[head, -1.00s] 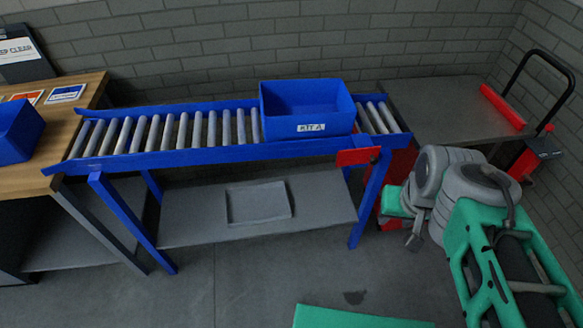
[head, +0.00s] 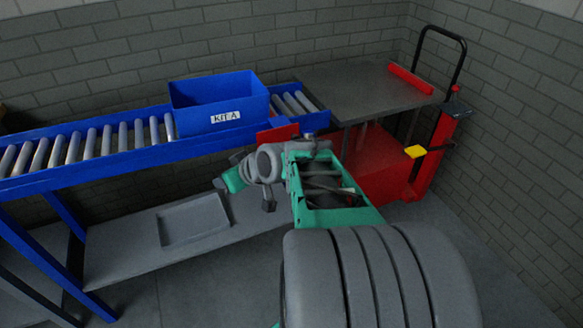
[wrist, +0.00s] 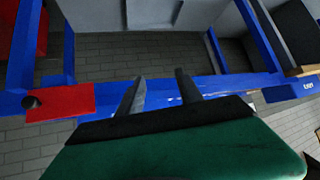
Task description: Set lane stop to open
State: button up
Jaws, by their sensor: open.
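The lane stop appears as a red plate (head: 277,134) at the right end of the blue roller conveyor's front rail, with a small dark knob or pivot at its right end. The red plate (wrist: 62,103) also shows at the left of the wrist view, with its dark round end beside it. My gripper (wrist: 160,75) is open and empty, its two fingers apart in front of the blue rail and clear of the plate. In the head view my gripper is left of and below the plate; its fingertips are hard to make out.
A blue bin labelled KIT A (head: 220,103) sits on the rollers just behind the stop. A red cart with a grey top (head: 365,88) and black handle stands to the right. A grey shelf with a shallow tray (head: 194,220) lies beneath the conveyor.

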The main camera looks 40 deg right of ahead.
jog(key=w+d+f+m+t+h+b, duration=0.1)
jog(key=d+f+t+b, duration=0.25)
jog(key=d+f, duration=0.35)
jog(key=s+d+r+m+t+h+b, duration=0.2)
jog(key=s+d+h+b, duration=0.1)
jog(key=d, duration=0.5)
jog(key=s+d+r+m+t+h+b, duration=0.1)
jog(key=s+d+t+h+b, duration=0.15)
jog(key=d, duration=0.55)
jog(key=x, duration=0.8)
jog(key=shift+r, duration=0.1)
grip_shut()
jog(key=shift+s+b, duration=0.1)
jog(key=shift+b, duration=0.2)
